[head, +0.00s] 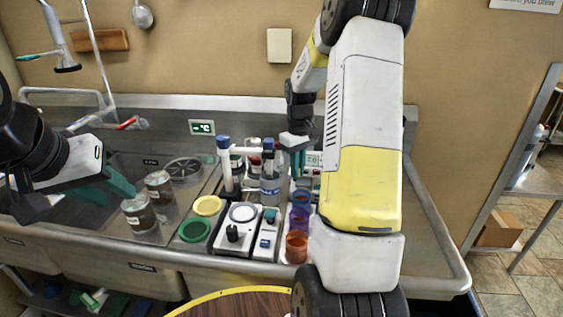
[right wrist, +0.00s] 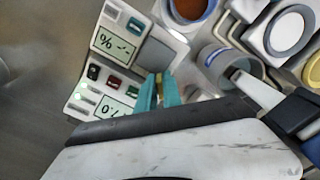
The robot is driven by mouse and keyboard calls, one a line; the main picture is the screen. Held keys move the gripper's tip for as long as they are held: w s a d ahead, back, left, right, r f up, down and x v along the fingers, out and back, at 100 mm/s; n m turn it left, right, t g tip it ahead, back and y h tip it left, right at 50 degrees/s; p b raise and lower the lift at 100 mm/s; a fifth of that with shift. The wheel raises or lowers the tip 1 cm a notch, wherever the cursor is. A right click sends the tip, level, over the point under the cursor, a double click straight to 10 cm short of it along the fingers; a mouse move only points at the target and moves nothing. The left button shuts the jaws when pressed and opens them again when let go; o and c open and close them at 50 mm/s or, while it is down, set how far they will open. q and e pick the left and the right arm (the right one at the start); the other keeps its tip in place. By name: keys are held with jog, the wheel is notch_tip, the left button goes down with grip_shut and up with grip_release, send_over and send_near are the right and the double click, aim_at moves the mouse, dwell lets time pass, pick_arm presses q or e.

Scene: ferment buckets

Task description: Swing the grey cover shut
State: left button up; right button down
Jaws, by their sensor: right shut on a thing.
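The grey cover (right wrist: 172,44) shows in the right wrist view as a flat, light grey plate beside a meter reading "%" (right wrist: 112,42). It looks raised from the meter, but its exact angle is hard to tell. My right gripper (right wrist: 157,90) has its teal fingers together at the cover's near edge, shut on it; the fingers hide the gripped part. In the head view the right gripper (head: 297,158) reaches down behind the devices on the counter. My left gripper (head: 112,188) is open and empty above the sink's left area, well away from the cover.
A second meter (right wrist: 100,103) sits close by the fingers. Orange (head: 296,247) and purple (head: 299,217) cups, a white knob device (head: 238,232) and green (head: 195,230) and yellow (head: 207,206) lids crowd the counter. Two jars (head: 138,213) (head: 159,187) stand near my left gripper.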

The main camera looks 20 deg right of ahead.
dwell(0.4)
jog(key=c, duration=1.5)
grip_release()
notch_tip(320, 180, up, 8)
jog(key=shift+f, duration=0.1)
